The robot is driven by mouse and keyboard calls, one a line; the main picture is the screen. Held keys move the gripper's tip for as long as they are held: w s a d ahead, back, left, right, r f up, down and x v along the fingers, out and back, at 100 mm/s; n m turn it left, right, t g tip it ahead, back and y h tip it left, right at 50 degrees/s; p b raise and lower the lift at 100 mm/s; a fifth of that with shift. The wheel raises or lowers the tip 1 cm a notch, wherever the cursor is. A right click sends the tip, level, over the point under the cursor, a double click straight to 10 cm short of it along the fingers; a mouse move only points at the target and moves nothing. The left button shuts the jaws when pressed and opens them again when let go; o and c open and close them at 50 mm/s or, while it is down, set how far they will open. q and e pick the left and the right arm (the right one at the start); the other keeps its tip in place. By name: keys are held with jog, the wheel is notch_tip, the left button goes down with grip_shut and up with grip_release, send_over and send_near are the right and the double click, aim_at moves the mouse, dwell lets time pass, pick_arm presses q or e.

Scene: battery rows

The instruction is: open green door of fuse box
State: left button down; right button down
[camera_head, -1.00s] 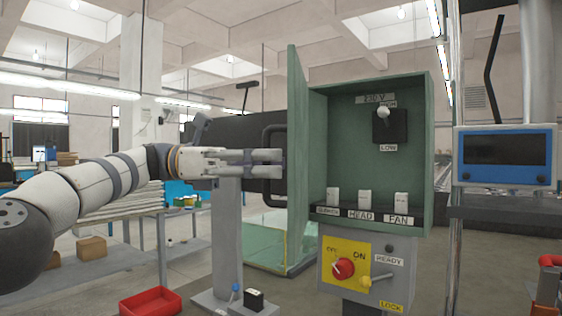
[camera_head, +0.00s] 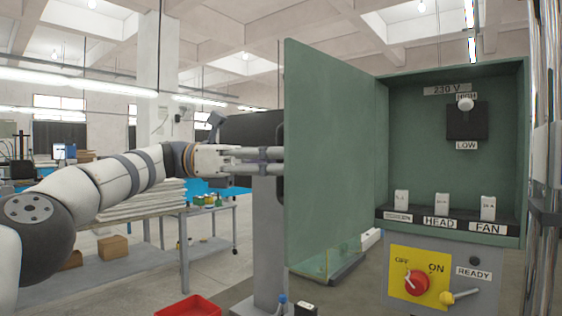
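The fuse box (camera_head: 405,150) is a green metal cabinet at the right. Its green door (camera_head: 325,160), hinged on the left, stands wide open with its inner face toward me. My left gripper (camera_head: 272,160) is at the door's free left edge, on the outer side. Its two fingers lie one above the other with a gap, and their tips meet the door's edge in the picture. The door's dark handle is mostly hidden behind the door, so I cannot tell whether the fingers are closed on it. My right gripper is out of view.
Inside the box are a HIGH/LOW switch (camera_head: 466,122) and a row of white fuses (camera_head: 443,204). Below is a yellow panel with a red knob (camera_head: 417,283). A red tray (camera_head: 190,306) and a table (camera_head: 150,212) stand at the left. A metal post is at the far right.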

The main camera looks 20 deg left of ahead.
pick_arm(q)
jog(key=shift+f, duration=0.15)
jog(key=c, duration=1.7)
grip_release()
jog(key=shift+a, duration=0.1)
jog(key=shift+o, duration=0.3)
